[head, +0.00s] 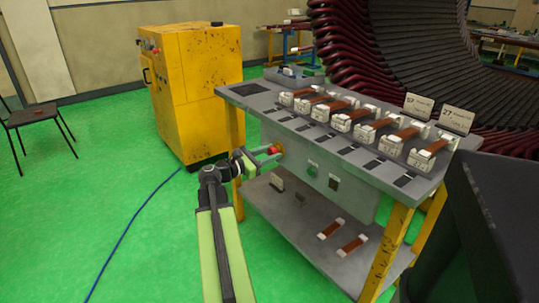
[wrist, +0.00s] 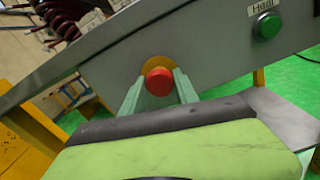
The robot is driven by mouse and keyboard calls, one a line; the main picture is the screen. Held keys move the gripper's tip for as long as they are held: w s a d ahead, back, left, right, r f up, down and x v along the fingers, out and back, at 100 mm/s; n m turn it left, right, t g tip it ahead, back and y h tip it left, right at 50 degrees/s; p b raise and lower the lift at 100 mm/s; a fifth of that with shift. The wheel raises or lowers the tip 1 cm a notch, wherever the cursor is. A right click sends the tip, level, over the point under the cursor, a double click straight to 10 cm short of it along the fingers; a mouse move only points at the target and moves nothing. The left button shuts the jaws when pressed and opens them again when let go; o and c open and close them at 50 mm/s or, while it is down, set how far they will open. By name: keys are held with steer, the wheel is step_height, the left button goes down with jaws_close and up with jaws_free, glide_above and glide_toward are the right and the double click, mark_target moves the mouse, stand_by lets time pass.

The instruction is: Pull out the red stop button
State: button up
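The red stop button (wrist: 159,81) sits on a yellow round plate (wrist: 158,65) on the grey panel under the workbench top. It also shows in the head view (head: 276,149), near the panel's left end. My gripper (wrist: 160,84) points at the panel, with one pale green finger on each side of the button. In the head view my gripper (head: 268,155) has its fingers spread at the button. Small gaps seem to show between the fingers and the button in the wrist view. The finger tips' exact depth along the button is hard to tell.
A green button (wrist: 268,26) with a label above it is farther right on the same panel. The workbench (head: 246,99) carries several coil pieces and has a lower shelf (head: 290,225) and yellow legs. A yellow cabinet (head: 200,85) stands behind left. Green floor at left is mostly free, crossed by a blue cable (head: 133,220).

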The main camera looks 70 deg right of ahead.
steer(key=shift+w, duration=0.1)
jaws_close()
